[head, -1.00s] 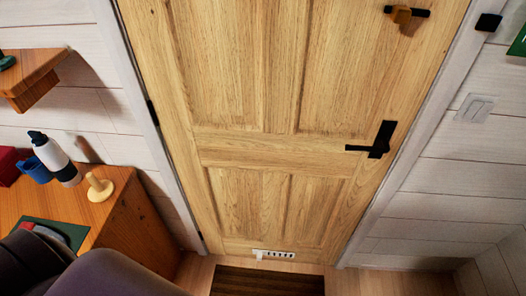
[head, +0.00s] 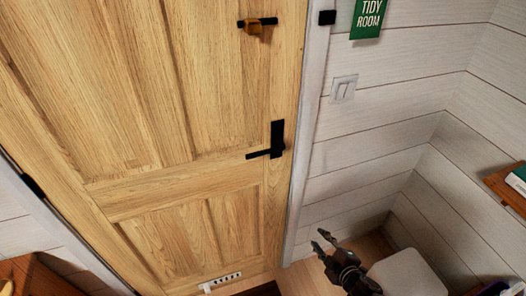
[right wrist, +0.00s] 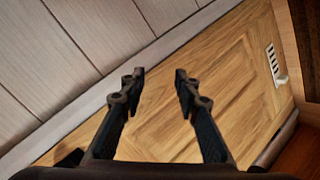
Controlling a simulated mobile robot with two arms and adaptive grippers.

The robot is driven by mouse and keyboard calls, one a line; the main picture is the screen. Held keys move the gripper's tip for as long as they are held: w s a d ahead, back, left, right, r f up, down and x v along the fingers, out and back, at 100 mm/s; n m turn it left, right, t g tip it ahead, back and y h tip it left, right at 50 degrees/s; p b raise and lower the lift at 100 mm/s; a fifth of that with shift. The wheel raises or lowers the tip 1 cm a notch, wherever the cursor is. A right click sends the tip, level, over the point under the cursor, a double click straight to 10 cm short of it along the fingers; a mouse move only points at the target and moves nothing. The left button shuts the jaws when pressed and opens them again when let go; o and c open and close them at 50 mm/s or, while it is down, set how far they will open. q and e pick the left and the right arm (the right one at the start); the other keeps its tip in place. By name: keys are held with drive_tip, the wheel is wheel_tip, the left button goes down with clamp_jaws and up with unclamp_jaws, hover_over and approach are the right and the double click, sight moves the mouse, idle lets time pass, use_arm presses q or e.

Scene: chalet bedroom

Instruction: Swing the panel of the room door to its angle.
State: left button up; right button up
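The wooden panelled room door (head: 175,90) fills the left and middle of the head view and looks closed in its white frame. Its black lever handle (head: 272,143) is on the right side of the panel. A black hook with a tan piece (head: 255,26) is higher up. My right gripper (head: 320,240) is below and right of the handle, in front of the white wall, apart from the door. In the right wrist view its two fingers (right wrist: 157,75) are spread with nothing between them, and the door's lower part (right wrist: 215,80) shows beyond. My left gripper is not in view.
A light switch (head: 344,87) and a green "tidy room" sign (head: 369,18) are on the wall right of the door. A white box-like object (head: 408,274) stands on the floor near my right gripper. A wooden shelf (head: 505,187) is at the right edge.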

drive_tip(key=w+a+r+n+t+y, duration=0.1)
drive_tip(key=w+a+r+n+y, duration=0.15)
drive_tip(key=r, duration=0.65)
drive_tip(key=w+a+r+n+t+y, duration=0.15)
drive_tip(key=w+a+r+n, duration=0.25)
drive_tip(key=r, duration=0.5)
drive_tip(key=n+y, duration=0.5)
drive_tip(key=n, duration=0.3)
approach(264, 152)
drive_tip(key=x, duration=0.3)
drive_tip(key=shift+g, duration=0.45)
drive_tip(key=p+x, duration=0.1)
drive_tip(key=x, duration=0.6)
drive_tip(key=shift+w+f+p, duration=0.15)
drive_tip(key=shift+w+p, duration=0.2)
drive_tip(key=shift+m, duration=0.25)
